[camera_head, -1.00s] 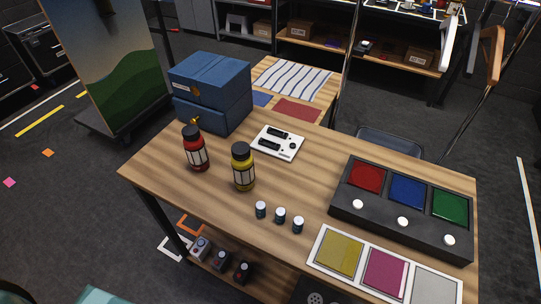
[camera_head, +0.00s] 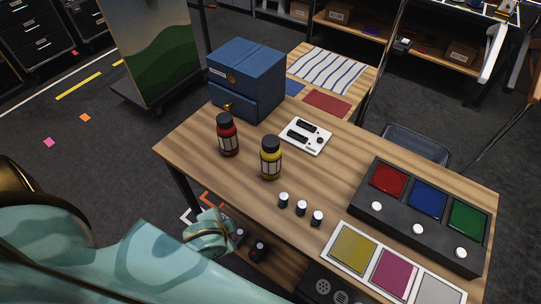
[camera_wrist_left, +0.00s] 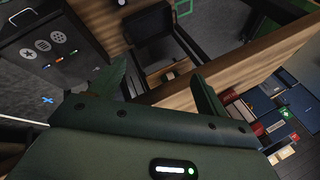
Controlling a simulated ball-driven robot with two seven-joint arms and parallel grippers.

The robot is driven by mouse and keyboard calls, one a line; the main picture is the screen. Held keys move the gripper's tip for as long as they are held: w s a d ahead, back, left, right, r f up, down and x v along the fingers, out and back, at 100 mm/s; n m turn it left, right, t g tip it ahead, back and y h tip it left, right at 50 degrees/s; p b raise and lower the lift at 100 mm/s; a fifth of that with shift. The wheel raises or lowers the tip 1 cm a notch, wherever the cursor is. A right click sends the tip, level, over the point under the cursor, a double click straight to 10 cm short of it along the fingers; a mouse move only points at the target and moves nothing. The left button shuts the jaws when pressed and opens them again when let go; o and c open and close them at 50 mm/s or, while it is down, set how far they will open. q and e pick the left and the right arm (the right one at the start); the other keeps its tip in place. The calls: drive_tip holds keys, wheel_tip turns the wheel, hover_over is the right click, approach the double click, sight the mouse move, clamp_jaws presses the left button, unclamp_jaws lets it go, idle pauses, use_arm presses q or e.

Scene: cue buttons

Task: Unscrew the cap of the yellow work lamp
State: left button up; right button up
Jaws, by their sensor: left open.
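The yellow work lamp (camera_head: 271,161) stands upright on the wooden table. It is a yellow bottle shape with a pale panel and a black cap (camera_head: 271,144) on top. A similar red lamp (camera_head: 228,136) stands to its left. My left arm comes in from the lower left, its near end low in front of the table's front edge, apart from the lamp. In the left wrist view my left gripper (camera_wrist_left: 160,92) has its two dark fingers spread, with nothing between them. I cannot make out the yellow lamp there. My right gripper is in neither view.
A blue drawer box (camera_head: 246,80) stands behind the lamps, with a white panel (camera_head: 306,135) beside it. Several small dark bottles (camera_head: 301,208) stand in front right. A black button console (camera_head: 420,215) and colored cards (camera_head: 393,270) fill the right side. A lower shelf (camera_head: 268,262) sits underneath.

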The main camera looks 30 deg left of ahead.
sight(267, 167)
use_arm(q)
drive_tip(key=w+r+m+t+y+p, duration=0.25)
drive_tip(key=r+m, duration=0.55)
drive_tip(key=r, duration=0.6)
drive_tip(key=w+d+f+m+t+h, duration=0.2)
drive_tip(key=d+m+t, duration=0.1)
drive_tip(key=m, duration=0.7)
drive_tip(key=w+d+f+m+t+h, duration=0.1)
drive_tip(key=w+d+m+t+h, duration=0.15)
drive_tip(key=m, duration=0.65)
drive_tip(key=shift+y, duration=0.5)
drive_tip(key=x, duration=0.3)
drive_tip(key=b+x, duration=0.1)
drive_tip(key=x, duration=0.2)
drive_tip(key=b+x, duration=0.1)
drive_tip(key=x, duration=0.3)
drive_tip(key=shift+d+f, duration=0.3)
drive_tip(key=x, duration=0.3)
drive_tip(key=b+x, duration=0.1)
drive_tip(key=x, duration=0.1)
drive_tip(key=shift+w+a+r, duration=0.1)
drive_tip(key=shift+w+a, duration=0.3)
drive_tip(key=shift+a, duration=0.05)
drive_tip(key=c, duration=1.2)
